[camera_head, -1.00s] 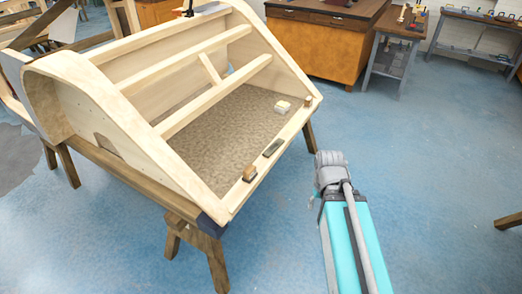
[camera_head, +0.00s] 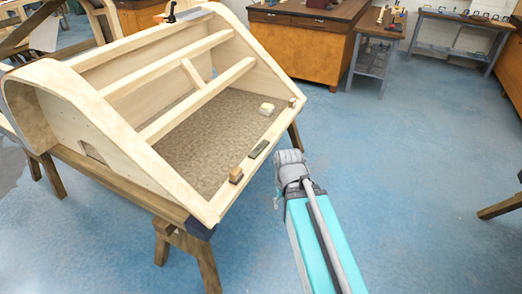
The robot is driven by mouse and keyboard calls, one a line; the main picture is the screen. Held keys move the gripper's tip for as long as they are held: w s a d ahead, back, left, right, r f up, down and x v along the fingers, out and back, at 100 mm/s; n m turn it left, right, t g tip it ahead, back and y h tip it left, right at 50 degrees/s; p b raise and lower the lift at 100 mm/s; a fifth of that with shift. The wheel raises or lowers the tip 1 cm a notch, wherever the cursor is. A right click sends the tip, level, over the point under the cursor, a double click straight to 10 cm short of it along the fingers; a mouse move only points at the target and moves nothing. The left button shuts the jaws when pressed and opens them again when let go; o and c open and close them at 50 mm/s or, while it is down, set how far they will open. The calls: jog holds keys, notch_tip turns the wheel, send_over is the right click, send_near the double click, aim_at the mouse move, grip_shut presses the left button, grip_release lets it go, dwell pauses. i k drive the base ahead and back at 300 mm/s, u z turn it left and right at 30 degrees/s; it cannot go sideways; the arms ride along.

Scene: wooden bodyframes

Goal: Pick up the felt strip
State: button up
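A small dark grey-green strip (camera_head: 259,149), which looks like the felt strip, lies flat on the front rail of the wooden bodyframe (camera_head: 222,196). It lies between a small wooden block (camera_head: 236,175) and a pale block (camera_head: 266,108). My arm reaches in from the lower right, and its grey end is just right of the rail, apart from the strip in the picture. My gripper (camera_head: 278,197) shows only as a small grey part beside the arm's end. Its fingers are mostly hidden, so I cannot tell whether it is open or shut.
The bodyframe rests on wooden trestles (camera_head: 205,262). Another small block (camera_head: 292,102) sits at the rail's far end. An orange-brown cabinet (camera_head: 300,50) and workbenches stand behind. The blue floor (camera_head: 410,150) to the right is clear.

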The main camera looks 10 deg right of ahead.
aim_at(263, 142)
jog(key=u, duration=0.1)
jog(key=i, duration=1)
jog(key=z, duration=0.1)
